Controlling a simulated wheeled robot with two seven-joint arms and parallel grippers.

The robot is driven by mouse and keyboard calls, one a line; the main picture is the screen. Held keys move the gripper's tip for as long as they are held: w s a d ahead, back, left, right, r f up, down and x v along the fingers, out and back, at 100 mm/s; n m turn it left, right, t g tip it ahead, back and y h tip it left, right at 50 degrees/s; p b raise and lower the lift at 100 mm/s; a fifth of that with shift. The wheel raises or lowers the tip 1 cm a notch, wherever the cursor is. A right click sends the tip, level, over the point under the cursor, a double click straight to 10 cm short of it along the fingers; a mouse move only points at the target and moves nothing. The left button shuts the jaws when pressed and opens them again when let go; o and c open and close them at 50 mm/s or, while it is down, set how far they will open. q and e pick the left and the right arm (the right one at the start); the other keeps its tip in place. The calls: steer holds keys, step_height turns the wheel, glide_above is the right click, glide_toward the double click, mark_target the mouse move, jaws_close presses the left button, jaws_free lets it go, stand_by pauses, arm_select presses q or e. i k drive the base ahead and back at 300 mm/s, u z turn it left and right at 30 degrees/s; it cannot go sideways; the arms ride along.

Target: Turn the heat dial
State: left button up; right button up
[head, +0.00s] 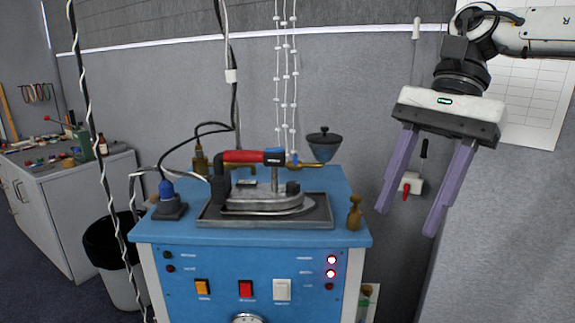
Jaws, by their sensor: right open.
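The heat dial (247,318) is a pale round knob at the bottom edge of the head view, low on the front panel of a blue ironing station (220,262). Only its upper part shows; the rest is cut off by the frame. My right gripper (408,222) hangs in the air to the right of the station, with its two purple fingers spread apart and nothing between them. It is above and well to the right of the dial, not touching anything. My left gripper is not in view.
An iron (265,200) with a red handle rests on a dark tray (210,216) on the station. The panel has orange, red (245,289) and white switches. Cords hang at left. A bin (108,250) stands left.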

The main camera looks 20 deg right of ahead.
mark_target(292, 187)
steer(key=i, duration=1.15)
